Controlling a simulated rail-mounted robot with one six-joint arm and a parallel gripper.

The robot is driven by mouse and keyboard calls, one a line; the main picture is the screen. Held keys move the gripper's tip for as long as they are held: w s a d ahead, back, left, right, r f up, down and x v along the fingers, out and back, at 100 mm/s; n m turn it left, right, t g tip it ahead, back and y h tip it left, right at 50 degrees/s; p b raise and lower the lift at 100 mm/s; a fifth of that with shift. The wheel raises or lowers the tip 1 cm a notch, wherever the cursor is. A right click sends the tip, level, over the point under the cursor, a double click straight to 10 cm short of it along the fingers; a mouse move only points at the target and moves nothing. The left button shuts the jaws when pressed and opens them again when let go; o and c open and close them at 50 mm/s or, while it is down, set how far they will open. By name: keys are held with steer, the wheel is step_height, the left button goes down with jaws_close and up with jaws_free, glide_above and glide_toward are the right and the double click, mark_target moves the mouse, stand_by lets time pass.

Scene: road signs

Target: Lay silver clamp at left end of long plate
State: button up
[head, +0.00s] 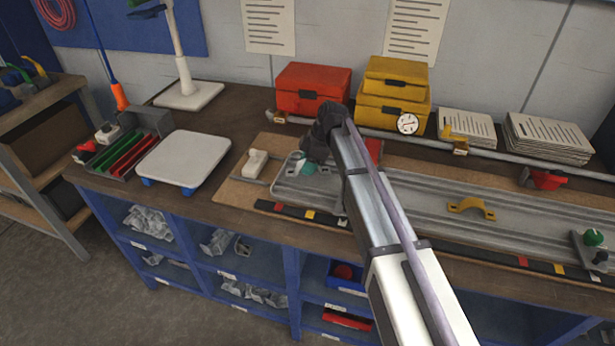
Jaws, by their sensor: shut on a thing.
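The long plate (425,205) is grey and ridged, and lies on a wooden board along the bench. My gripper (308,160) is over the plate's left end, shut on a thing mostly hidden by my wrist. A small grey edge shows at the fingers; I take it for the silver clamp, but its shape is not clear. A teal-green piece (309,169) shows just below the gripper. A yellow clamp (470,207) sits on the plate right of my arm. My arm covers part of the plate. I cannot tell whether the held thing touches the plate.
A grey block with a green knob (593,238) is at the plate's right end. A white piece (255,163) stands left of the plate. A rail (480,153) runs behind, before red (312,88) and yellow (395,92) boxes. A white platform (185,158) stands farther left.

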step_height(320, 180, down, 3)
steer(key=shift+r+b, duration=0.1)
steer(key=shift+b, duration=0.45)
steer(key=shift+r+p, duration=0.3)
steer(key=shift+f, duration=0.25)
steer(key=o, duration=1)
steer(key=shift+o, duration=0.2)
steer(key=s+p+v, duration=0.1)
steer(key=p+v, duration=1)
steer(key=v, duration=0.2)
steer(key=s+d+m+h, duration=0.1)
steer(key=s+d+m, duration=0.4)
steer(key=s, duration=0.3)
steer(key=s+d+f+m+h, duration=0.1)
steer(key=s+d+m+h, duration=0.1)
steer(key=s+d+m, duration=0.4)
steer(key=s+d+m+h, duration=0.1)
steer(key=s+d+m, duration=0.4)
steer(key=s+m, duration=0.3)
steer(key=s, duration=0.4)
steer(key=shift+d+f+m+t+h, duration=0.3)
steer(key=shift+d+f+m+t, duration=0.05)
steer(key=shift+d+m+t, duration=0.05)
